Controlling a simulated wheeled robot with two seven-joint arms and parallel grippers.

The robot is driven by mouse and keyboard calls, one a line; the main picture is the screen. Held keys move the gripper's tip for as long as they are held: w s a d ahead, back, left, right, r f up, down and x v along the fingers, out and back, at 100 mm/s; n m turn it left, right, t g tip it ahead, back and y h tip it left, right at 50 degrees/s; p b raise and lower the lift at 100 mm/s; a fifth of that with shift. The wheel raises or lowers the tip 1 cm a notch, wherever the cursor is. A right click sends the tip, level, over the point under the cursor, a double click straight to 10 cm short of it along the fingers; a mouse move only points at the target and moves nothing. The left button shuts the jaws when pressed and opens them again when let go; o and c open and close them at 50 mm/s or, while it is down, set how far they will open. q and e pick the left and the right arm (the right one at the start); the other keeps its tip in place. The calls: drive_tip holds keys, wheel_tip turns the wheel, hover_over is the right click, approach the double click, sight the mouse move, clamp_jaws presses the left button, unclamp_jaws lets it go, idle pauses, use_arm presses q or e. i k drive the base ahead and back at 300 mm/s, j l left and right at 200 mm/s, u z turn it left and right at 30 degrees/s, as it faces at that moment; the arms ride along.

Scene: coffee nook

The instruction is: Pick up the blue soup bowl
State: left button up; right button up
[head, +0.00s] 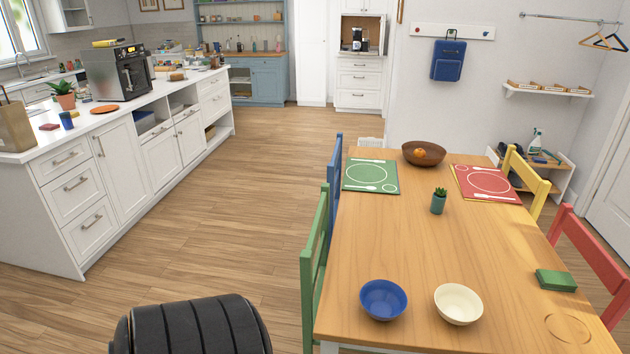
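The blue soup bowl (383,299) stands upright near the front left corner of the wooden table (400,240). It looks empty. A cream bowl (458,304) stands just to its right, with a small gap between them. Neither of my grippers shows in the head view, so nothing is seen touching the blue bowl.
A green chair (315,250) and a blue chair (335,190) line the table's left side. A small potted plant (439,204), green placemat (371,176), red placemat (486,183), brown bowl (424,154) and green napkins (556,280) are on the table. Open floor lies left.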

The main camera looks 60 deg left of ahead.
sight(381, 301)
drive_tip(key=u, duration=1.4)
